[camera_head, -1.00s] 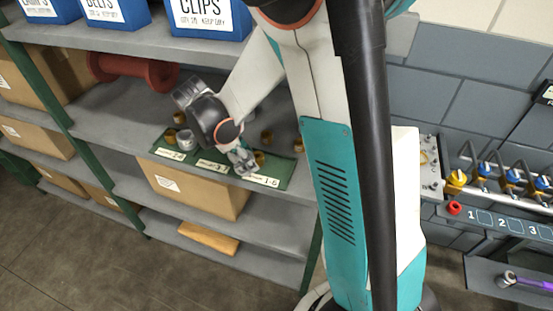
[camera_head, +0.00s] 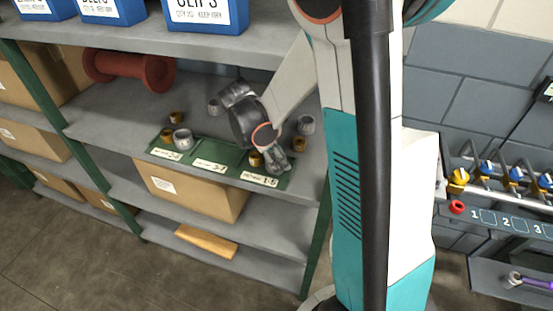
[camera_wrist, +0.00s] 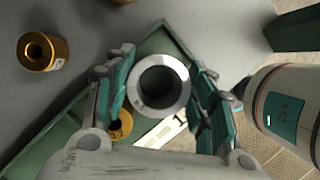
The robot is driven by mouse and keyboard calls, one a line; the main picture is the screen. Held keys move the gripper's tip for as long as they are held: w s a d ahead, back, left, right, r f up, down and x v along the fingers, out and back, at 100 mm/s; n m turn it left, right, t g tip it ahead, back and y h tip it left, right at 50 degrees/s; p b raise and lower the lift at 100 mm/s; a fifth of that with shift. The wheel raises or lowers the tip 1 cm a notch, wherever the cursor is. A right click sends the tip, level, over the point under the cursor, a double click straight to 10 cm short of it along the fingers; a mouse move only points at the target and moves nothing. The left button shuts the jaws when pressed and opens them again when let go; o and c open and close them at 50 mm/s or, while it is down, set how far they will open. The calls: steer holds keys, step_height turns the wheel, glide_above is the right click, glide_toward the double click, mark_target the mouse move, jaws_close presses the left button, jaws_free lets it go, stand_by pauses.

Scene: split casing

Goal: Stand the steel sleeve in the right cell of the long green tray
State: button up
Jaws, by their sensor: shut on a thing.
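The long green tray (camera_head: 222,154) lies along the front of the middle shelf, with number labels on its front edge. My gripper (camera_head: 277,164) is at its right cell. In the wrist view my gripper (camera_wrist: 160,80) is shut on the steel sleeve (camera_wrist: 178,98), one finger on each side, with the open end facing the camera. A brass sleeve (camera_head: 256,159) is in the right cell; in the wrist view this brass sleeve (camera_wrist: 121,125) shows just left of the steel one, partly behind the left finger. I cannot tell whether the steel sleeve touches the tray floor.
The left cell holds a steel ring (camera_head: 182,139) and a brass one (camera_head: 166,135); the middle cell is empty. Behind the tray stand a steel piece (camera_head: 306,124), a brass piece (camera_head: 299,143) and others. A red spool (camera_head: 129,69) lies farther left. The upper shelf (camera_head: 120,34) overhangs.

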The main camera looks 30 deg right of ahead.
steer(key=o, duration=1.7)
steer(key=shift+r, duration=0.2)
steer(key=a+r, duration=0.1)
steer(key=a+r+p, duration=0.1)
steer(key=r, duration=0.1)
steer(key=shift+w+a+p, duration=0.15)
steer(key=shift+w+p, duration=0.05)
steer(key=shift+p, duration=0.1)
steer(key=w+a, duration=0.1)
steer(key=a, duration=0.6)
steer(key=w+a+p, duration=0.1)
steer(key=a, duration=0.2)
steer(key=shift+w+a+f, duration=0.15)
steer(key=shift+w+a, duration=0.05)
steer(key=shift+w, duration=0.15)
steer(key=shift+s+a+r+m+t+y, duration=0.25)
steer(key=shift+s+r+m+t+y, duration=0.85)
steer(key=shift+s+r+m, duration=1.55)
steer(key=shift+s+a+r+m+t+y, duration=0.35)
steer(key=shift+s+r+m+t, duration=1.35)
steer(key=shift+s+r+m, duration=0.9)
steer(key=shift+s+a+r+m+t+y, duration=0.2)
steer(key=shift+s+r+m+t+y, duration=0.55)
steer(key=shift+s+r+m+t, duration=1.25)
